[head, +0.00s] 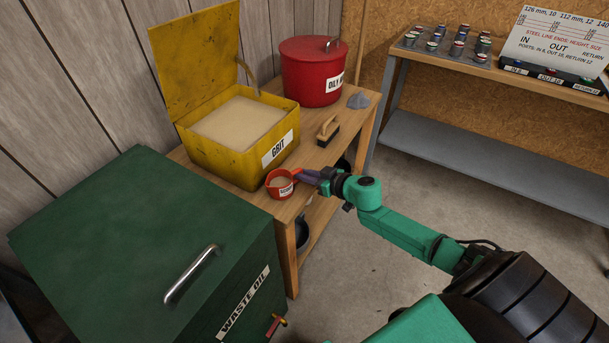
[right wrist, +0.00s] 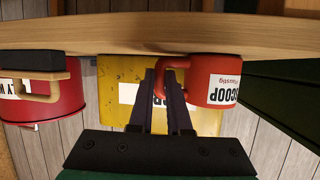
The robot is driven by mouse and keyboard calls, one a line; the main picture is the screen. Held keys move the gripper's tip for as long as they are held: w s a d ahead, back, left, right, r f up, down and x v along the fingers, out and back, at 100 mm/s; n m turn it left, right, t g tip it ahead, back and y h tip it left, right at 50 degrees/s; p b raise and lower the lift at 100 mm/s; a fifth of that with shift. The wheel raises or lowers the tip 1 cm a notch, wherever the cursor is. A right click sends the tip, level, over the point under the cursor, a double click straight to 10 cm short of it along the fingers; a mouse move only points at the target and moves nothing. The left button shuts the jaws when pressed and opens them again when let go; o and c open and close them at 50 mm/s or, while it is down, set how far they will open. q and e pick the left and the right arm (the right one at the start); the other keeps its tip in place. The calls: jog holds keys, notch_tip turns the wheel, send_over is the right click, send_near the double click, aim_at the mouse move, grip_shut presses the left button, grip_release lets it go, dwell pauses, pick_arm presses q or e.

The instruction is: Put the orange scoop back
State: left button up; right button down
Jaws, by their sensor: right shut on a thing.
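The orange-red scoop (head: 279,185), a cup shape with a SCOOP label and pale grit-coloured contents, is upright at the front edge of the wooden bench, just before the yellow GRIT bin (head: 222,160). It also shows in the right wrist view (right wrist: 222,80), which is upside down, with its base at the bench top. My right gripper (head: 302,176) reaches in from the right and is shut on the scoop's loop handle; its dark fingers (right wrist: 167,85) show in the wrist view. The GRIT bin's lid stands open and pale grit fills it. My left gripper is not in view.
A red lidded can (head: 310,80) and a brush (head: 328,130) stand farther back on the bench (head: 345,140). A dark green WASTE OIL cabinet (head: 120,240) stands close at the left. A shelf unit (head: 460,150) is at the back right. The floor between is clear.

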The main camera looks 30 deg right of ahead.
jog(key=c, duration=0.9)
grip_release()
jog(key=shift+o, duration=0.2)
jog(key=shift+r, duration=0.1)
jog(key=p+v, duration=0.2)
jog(key=v, duration=1)
jog(key=s+d+f+m+g+h, duration=0.25)
jog(key=s+d+f, duration=0.25)
jog(key=f, duration=0.7)
jog(key=s+d+f+m+g+h, duration=0.1)
jog(key=s+d+f+h, duration=0.35)
jog(key=f, duration=0.65)
jog(key=s+a+f+n+g+y, duration=0.1)
jog(key=s+a+f+g, duration=0.3)
jog(key=s+a+f, duration=0.3)
jog(key=s+a+f+n+g+y, duration=0.1)
jog(key=s+a+f+g, duration=0.3)
jog(key=s+a+f, duration=0.4)
jog(key=s+f, duration=0.4)
jog(key=s, duration=0.5)
jog(key=shift+s+a+f, duration=0.25)
jog(key=shift+a+f, duration=0.1)
